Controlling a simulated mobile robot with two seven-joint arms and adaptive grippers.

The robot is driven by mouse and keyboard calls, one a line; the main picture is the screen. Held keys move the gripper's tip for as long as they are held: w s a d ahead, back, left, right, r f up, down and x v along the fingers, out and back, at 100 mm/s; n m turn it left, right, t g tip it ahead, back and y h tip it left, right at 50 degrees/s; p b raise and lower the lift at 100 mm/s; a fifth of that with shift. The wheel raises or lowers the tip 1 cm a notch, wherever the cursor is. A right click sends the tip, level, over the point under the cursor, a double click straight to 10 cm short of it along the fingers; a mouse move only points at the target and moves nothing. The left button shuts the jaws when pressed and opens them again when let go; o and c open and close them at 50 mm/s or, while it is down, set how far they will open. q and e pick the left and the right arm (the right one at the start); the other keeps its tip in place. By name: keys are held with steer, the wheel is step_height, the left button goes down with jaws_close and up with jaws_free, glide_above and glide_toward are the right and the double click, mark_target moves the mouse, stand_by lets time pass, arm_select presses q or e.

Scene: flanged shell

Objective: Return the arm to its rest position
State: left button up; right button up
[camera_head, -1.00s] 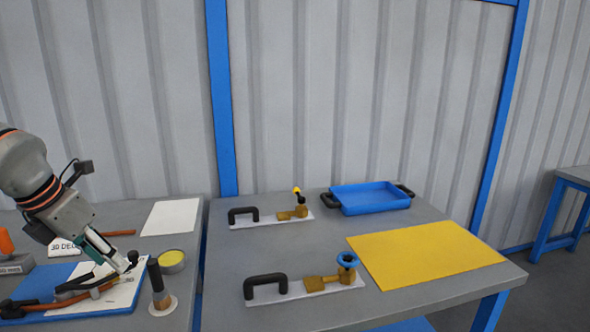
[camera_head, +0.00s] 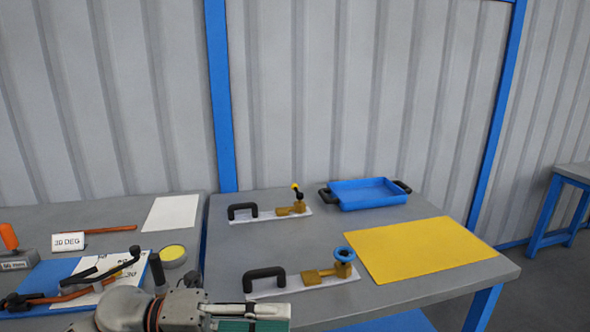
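My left arm lies low along the bottom edge of the head view, and its gripper (camera_head: 268,312) points right at the front edge of the tables. Its fingers are seen from the side and partly cut off by the frame, so I cannot tell whether it is open or shut. No held thing shows at it. My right gripper is not in view.
On the left table are a blue board (camera_head: 48,275) with tools, a "30 DEG" sign (camera_head: 68,241) and a yellow-topped tin (camera_head: 173,253). The right table holds a blue tray (camera_head: 368,193), a yellow sheet (camera_head: 420,247), and two valve plates with black handles, the nearer handle (camera_head: 264,274) close to my gripper.

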arm_select(q)
steer(key=w+a+f+n+t+y, duration=0.2)
steer(key=a+f+n+t+y, duration=0.25)
steer(key=f+n+t, duration=0.6)
steer(key=w+a+f+n+t+y, duration=0.2)
steer(key=a+f+n+t+y, duration=0.25)
steer(key=n, duration=1.15)
steer(key=s+a+f+n+g+y, duration=0.2)
steer(key=s+a+f+n+y, duration=0.1)
steer(key=s+f, duration=0.5)
steer(key=s+a+f+n+g+y+p, duration=0.1)
steer(key=s+a+f+n+g+y, duration=0.2)
steer(key=s+f, duration=0.5)
step_height(320, 180, down, 7)
steer(key=shift+a+r+n, duration=0.2)
steer(key=shift+a+n, duration=0.5)
steer(key=shift+n, duration=0.35)
